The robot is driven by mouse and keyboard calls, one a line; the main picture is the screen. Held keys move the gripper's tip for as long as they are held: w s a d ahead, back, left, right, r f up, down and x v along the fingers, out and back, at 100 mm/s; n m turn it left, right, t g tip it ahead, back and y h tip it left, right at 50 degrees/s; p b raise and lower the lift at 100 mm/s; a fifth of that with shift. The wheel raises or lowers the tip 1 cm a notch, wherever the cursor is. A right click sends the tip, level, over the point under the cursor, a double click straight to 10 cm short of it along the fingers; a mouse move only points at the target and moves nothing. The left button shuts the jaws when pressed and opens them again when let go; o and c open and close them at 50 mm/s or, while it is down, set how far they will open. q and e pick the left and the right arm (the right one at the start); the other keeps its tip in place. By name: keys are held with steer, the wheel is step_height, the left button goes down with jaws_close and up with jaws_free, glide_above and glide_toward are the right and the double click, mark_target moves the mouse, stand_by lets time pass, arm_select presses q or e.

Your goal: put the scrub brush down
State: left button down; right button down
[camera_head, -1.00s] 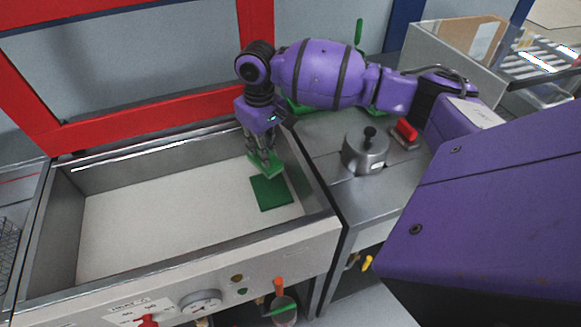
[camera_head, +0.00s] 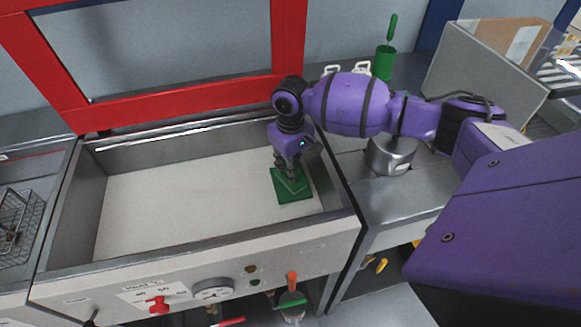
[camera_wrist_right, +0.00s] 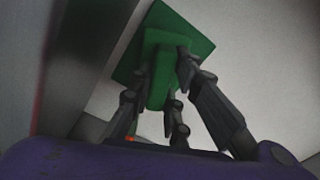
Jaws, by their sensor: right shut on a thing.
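The scrub brush is a green block (camera_head: 291,181) in the head view, at the right end of the white-floored basin. My right gripper (camera_head: 287,172) comes down from above and is shut on it. My left gripper is not in view.
The basin rim (camera_head: 215,245) surrounds the work on all sides, with a red frame (camera_head: 180,108) behind. On the right counter stand a metal pot (camera_head: 391,157), partly behind my arm, and a green cup (camera_head: 385,63). The basin floor (camera_head: 185,200) to the left is clear.

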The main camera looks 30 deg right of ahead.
steer(key=shift+f, duration=0.1)
steer(key=c, duration=1.6)
jaws_free()
steer(key=shift+c, duration=0.2)
step_height(320, 180, up, 12)
steer(key=shift+r+p, duration=0.2)
steer(key=shift+p, duration=0.25)
